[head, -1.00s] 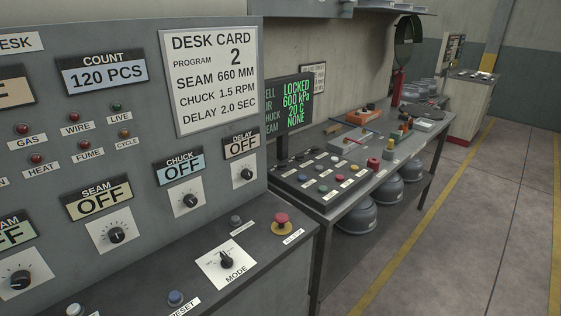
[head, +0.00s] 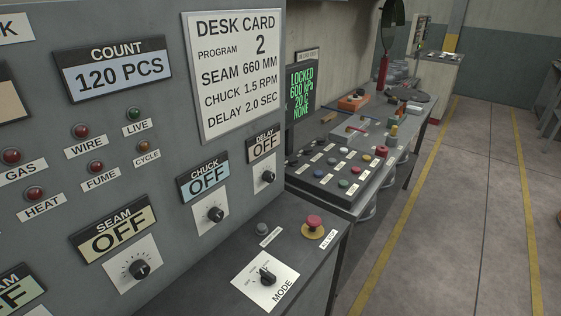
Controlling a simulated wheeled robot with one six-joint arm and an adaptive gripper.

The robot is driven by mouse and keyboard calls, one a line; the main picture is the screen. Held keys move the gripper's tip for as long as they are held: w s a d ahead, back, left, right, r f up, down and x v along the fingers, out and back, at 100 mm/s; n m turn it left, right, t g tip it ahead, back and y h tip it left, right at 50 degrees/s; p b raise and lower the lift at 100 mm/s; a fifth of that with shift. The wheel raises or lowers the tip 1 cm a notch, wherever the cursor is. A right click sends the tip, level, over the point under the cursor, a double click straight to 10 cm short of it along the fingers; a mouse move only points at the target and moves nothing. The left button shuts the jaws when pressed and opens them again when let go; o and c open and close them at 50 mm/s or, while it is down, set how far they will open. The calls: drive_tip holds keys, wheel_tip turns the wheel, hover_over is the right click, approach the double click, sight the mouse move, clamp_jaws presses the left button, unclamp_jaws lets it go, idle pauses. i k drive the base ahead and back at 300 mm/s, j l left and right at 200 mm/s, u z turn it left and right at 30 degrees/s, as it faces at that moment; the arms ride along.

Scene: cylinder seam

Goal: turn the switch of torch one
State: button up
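No label in view reads torch one, and I cannot tell which switch belongs to it. The control desk panel (head: 150,185) fills the left of the head view. It bears black rotary knobs: a seam knob (head: 139,268) under a display reading OFF, a chuck knob (head: 215,214) under OFF, and a delay knob (head: 267,176) under OFF. Another OFF display (head: 22,296) is cut by the lower left edge. A mode knob (head: 267,277) sits on the sloped desk top. My gripper is not in view.
A red mushroom button (head: 314,222) stands on the desk's right end. Beyond it is a bench with a button box (head: 318,190) and a screen reading LOCKED (head: 301,93). Open grey floor (head: 455,230) with yellow lines lies to the right.

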sight(293, 162)
drive_tip(key=i+l, duration=0.15)
drive_tip(key=l, duration=0.15)
drive_tip(key=i+l+u, duration=0.1)
drive_tip(key=l, duration=0.25)
drive_tip(key=i+l, duration=0.2)
drive_tip(key=l, duration=0.15)
drive_tip(key=i+l+u, duration=0.15)
drive_tip(key=l, duration=0.15)
drive_tip(key=i+l, duration=0.1)
drive_tip(key=l, duration=0.25)
